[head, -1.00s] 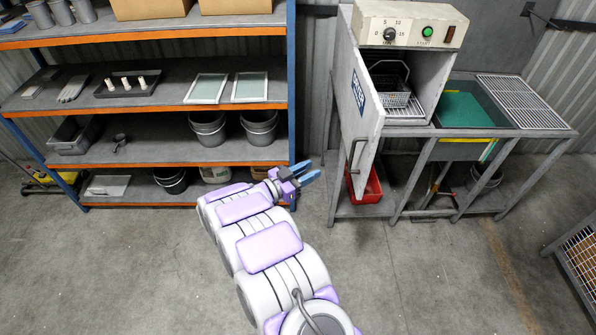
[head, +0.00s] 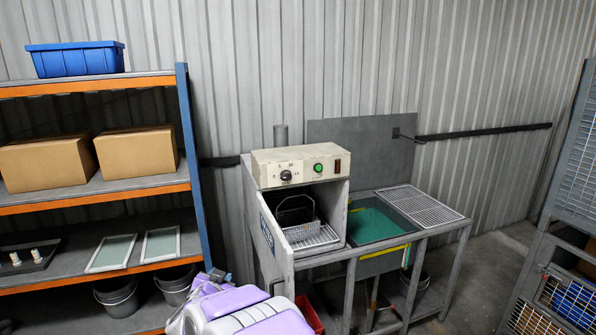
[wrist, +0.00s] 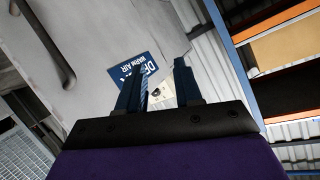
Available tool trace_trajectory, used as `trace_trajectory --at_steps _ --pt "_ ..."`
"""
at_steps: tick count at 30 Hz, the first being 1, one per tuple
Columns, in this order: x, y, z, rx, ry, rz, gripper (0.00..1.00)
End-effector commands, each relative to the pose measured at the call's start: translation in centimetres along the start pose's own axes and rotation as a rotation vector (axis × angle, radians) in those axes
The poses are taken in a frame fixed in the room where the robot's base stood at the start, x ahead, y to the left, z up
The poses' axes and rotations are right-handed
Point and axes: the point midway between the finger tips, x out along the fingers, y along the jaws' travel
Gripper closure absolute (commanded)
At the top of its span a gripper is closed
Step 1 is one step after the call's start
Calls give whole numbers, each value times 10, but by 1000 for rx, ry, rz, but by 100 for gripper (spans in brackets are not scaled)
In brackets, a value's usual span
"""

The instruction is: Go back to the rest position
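In the wrist view, my gripper (wrist: 160,82) is open, with its two dark blue fingers apart and nothing held between them. In the head view, my purple and white arm (head: 240,308) is at the bottom centre, left of the dryer cabinet (head: 300,165); my fingers cannot be made out there. The dryer door (head: 267,240) stands open. A wire basket (head: 298,230) sits inside the cabinet.
A shelf rack (head: 196,170) with boxes, framed screens and buckets stands at left. A sink bench (head: 375,220) with a wire rack (head: 420,207) adjoins the dryer. A mesh cage (head: 575,160) is at right. Bare floor (head: 470,285) shows between bench and cage.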

Motion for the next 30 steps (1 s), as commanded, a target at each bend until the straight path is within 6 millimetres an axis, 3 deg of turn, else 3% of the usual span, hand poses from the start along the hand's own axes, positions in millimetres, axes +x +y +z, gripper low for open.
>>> trace_trajectory --at_steps 6,11,17,26,30 --pt "-39 -4 -24 -21 -194 -183 65" --pt "-86 22 -33 -67 -351 -266 65" --pt "-157 83 -30 -145 -559 -295 65" --pt "-281 204 10 -265 -904 -140 65" --pt "-348 266 31 -290 -1067 2 65"
